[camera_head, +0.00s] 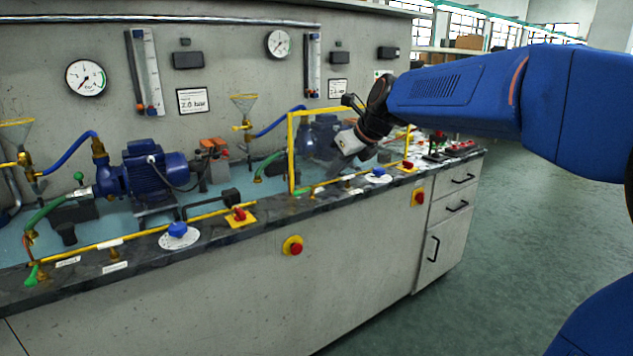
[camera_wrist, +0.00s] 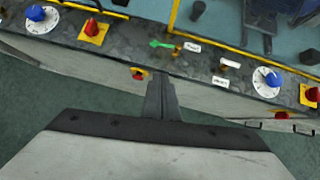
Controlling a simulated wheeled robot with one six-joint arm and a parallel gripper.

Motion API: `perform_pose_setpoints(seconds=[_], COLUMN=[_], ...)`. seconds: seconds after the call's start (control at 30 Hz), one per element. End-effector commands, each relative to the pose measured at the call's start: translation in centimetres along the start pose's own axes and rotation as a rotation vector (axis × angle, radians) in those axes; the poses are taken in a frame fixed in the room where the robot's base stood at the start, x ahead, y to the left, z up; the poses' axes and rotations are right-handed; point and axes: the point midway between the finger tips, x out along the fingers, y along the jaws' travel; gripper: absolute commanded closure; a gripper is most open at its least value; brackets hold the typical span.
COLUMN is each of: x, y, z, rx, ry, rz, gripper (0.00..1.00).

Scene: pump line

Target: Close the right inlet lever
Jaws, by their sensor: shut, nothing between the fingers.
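The right inlet lever (camera_wrist: 161,43) shows in the wrist view as a small green handle on a brass valve (camera_wrist: 177,50) near the bench's front edge. Its handle points left in that view, roughly along the edge. My gripper (camera_wrist: 160,80) is shut and empty, its fingertips just below the lever in the picture and apart from it. In the head view my gripper (camera_head: 347,142) hangs over the bench by the yellow-framed clear panel (camera_head: 291,155). The lever is too small to make out surely there. The left station's green lever (camera_head: 33,274) is at the far left.
A blue knob (camera_wrist: 267,80) and a red switch (camera_wrist: 309,95) lie right of the lever in the wrist view. Another blue knob (camera_wrist: 42,18) and red switch (camera_wrist: 92,31) lie left. A yellow pipe (camera_wrist: 247,52) runs along the bench. The floor in front is clear.

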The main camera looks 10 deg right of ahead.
Motion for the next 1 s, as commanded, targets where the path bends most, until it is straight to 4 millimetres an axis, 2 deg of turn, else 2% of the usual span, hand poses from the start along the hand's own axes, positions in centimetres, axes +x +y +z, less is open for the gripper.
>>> perform_pose_setpoints(seconds=[0.17, 0.63, 0.8, 1.0], x=[1.9, 10.0, 11.7, 12.8], y=[0.0, 0.0, 0.1, 0.0], z=[-0.1, -0.1, 1.5, 2.4], rx=[0.003, 0.002, 0.0, 0.002], ry=[0.002, 0.003, 0.0, 0.0], rz=[0.001, 0.001, 0.001, 0.0], gripper=[1.0, 1.0, 1.0, 1.0])
